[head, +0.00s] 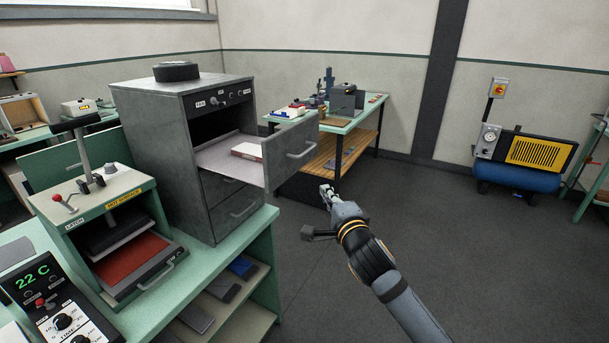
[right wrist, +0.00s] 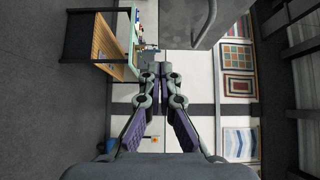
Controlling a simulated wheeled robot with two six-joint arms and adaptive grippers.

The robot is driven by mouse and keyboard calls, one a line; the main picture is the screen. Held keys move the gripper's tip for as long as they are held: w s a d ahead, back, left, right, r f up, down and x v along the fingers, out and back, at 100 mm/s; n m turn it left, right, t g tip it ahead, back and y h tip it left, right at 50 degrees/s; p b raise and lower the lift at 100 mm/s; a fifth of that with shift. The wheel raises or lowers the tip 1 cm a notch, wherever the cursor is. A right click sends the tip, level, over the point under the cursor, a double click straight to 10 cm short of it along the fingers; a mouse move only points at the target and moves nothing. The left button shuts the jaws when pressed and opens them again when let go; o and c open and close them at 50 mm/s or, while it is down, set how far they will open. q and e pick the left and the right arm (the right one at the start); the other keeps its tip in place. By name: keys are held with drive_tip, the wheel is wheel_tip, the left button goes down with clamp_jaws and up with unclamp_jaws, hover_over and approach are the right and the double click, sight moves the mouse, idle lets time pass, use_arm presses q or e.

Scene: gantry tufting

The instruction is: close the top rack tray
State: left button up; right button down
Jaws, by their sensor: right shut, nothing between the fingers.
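The grey rack cabinet (head: 165,135) stands on the green bench at the left. Its top rack tray (head: 222,154) is pulled far out to the right, with a bar handle (head: 302,150) on its front panel. A small white and red block (head: 247,151) lies in the tray. My right gripper (head: 326,190) is shut and empty, below and to the right of the tray front, apart from it in the picture. In the right wrist view, my shut fingers (right wrist: 154,78) are in the middle, and a grey panel with a handle (right wrist: 207,25) shows above them. My left gripper is not in view.
Two lower drawers (head: 237,208) of the cabinet are shut. A green press (head: 110,225) with a red pad stands at the left. A work table (head: 348,128) stands behind the tray, and a compressor (head: 515,180) at the right. The floor (head: 480,260) around my right arm is clear.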

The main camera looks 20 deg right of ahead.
drive_tip(key=p, duration=0.3)
approach(300, 168)
drive_tip(key=w+d, duration=0.3)
drive_tip(key=shift+w+a+p, duration=0.65)
drive_tip(key=shift+w+a, duration=0.2)
drive_tip(key=shift+w, duration=0.3)
drive_tip(key=shift+w+a+f, duration=0.1)
drive_tip(key=shift+w+a, duration=0.1)
drive_tip(key=shift+w, duration=0.05)
drive_tip(key=shift+a, duration=0.1)
